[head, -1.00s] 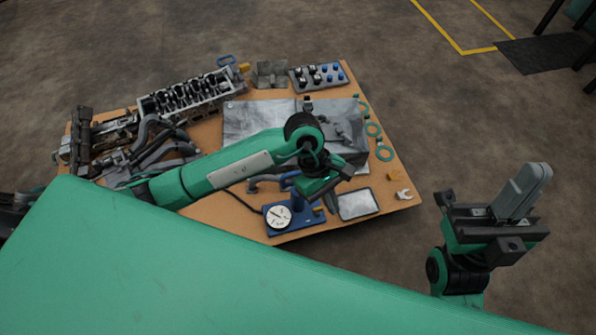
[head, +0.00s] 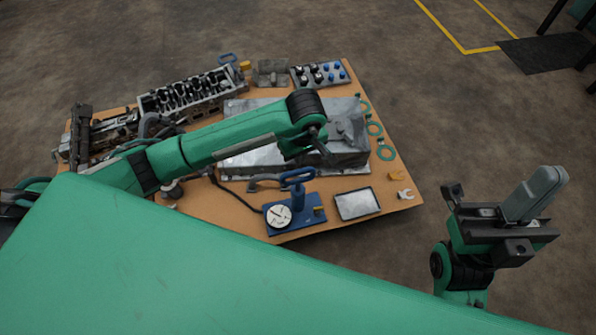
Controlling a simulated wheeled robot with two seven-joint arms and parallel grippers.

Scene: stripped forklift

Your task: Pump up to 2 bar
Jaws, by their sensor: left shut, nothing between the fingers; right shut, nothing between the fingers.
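The blue hand pump (head: 298,212) stands at the near edge of the wooden table, with a blue looped handle on top of its upright cylinder. Its round white gauge (head: 278,215) faces up at the pump's left; the dark needle shows, but the scale is too small to read. My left gripper (head: 322,148) is shut and empty above the grey metal casing, behind the pump and apart from its handle. It is small and partly hidden by its wrist. My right gripper (head: 533,195) is shut and empty, off the table's right side, pointing up.
A grey metal casing (head: 250,155) lies mid-table behind the pump. A shallow tray (head: 357,204) lies right of the pump. A cylinder head (head: 190,96), a parts rack (head: 319,75) and green rings (head: 386,152) lie further back. A dark hose runs left from the pump.

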